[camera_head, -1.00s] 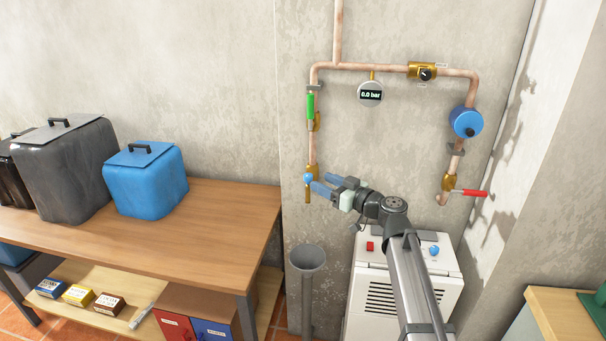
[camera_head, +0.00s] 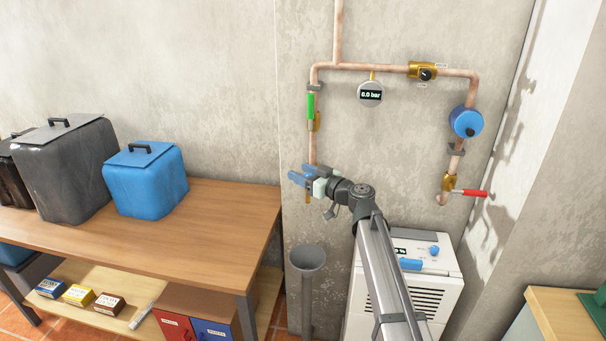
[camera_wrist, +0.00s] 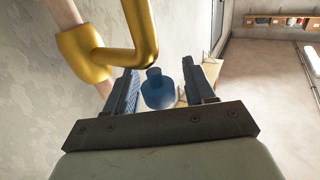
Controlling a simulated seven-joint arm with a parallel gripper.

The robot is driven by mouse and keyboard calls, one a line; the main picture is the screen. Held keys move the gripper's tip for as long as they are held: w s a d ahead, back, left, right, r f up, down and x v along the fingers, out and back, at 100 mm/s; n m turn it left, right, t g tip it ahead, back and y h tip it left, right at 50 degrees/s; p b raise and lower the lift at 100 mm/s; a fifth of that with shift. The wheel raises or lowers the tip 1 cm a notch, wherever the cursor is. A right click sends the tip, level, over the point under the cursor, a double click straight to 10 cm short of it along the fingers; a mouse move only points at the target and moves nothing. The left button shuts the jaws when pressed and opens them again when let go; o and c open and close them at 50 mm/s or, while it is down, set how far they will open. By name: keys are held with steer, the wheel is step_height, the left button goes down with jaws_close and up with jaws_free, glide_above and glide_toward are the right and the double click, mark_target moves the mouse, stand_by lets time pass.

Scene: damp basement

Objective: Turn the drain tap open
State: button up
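The drain tap is a brass fitting (camera_wrist: 84,52) with a bent spout (camera_wrist: 138,55) and a round blue knob (camera_wrist: 157,92), at the lower end of the left copper pipe (camera_head: 312,148). In the head view my gripper (camera_head: 301,176) covers most of the tap. My gripper also shows in the wrist view (camera_wrist: 160,75), with its blue fingers apart on either side of the knob. A gap shows between the knob and each finger, so the gripper looks open and not clamped. The pressure gauge (camera_head: 370,94) reads 0.0 bar.
A green-handled valve (camera_head: 311,106) is above, and a red-handled valve (camera_head: 474,192) is at right. A grey funnel pipe (camera_head: 308,259) stands below the tap. A white appliance (camera_head: 390,300) is under my arm. A wooden table (camera_head: 210,220) with a blue box (camera_head: 146,181) is at left.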

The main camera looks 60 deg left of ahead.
steer(key=c, duration=0.9)
steer(key=shift+c, duration=0.2)
steer(key=shift+m+t, duration=0.3)
steer(key=shift+t, duration=0.2)
steer(key=m+t, duration=0.1)
steer(key=t, duration=0.1)
steer(key=shift+m+t+y, duration=0.3)
steer(key=shift+m+t, duration=0.1)
steer(key=shift+w+m+t, duration=0.2)
steer(key=shift+m+t, duration=0.5)
steer(key=shift+t, duration=0.4)
steer(key=shift+w+m+t, duration=0.2)
steer(key=shift+m+t, duration=0.5)
steer(key=shift+t, duration=0.4)
steer(key=shift+w+m+t, duration=0.1)
steer(key=shift+m+t, duration=0.3)
steer(key=o, duration=1)
steer(key=shift+c, duration=0.2)
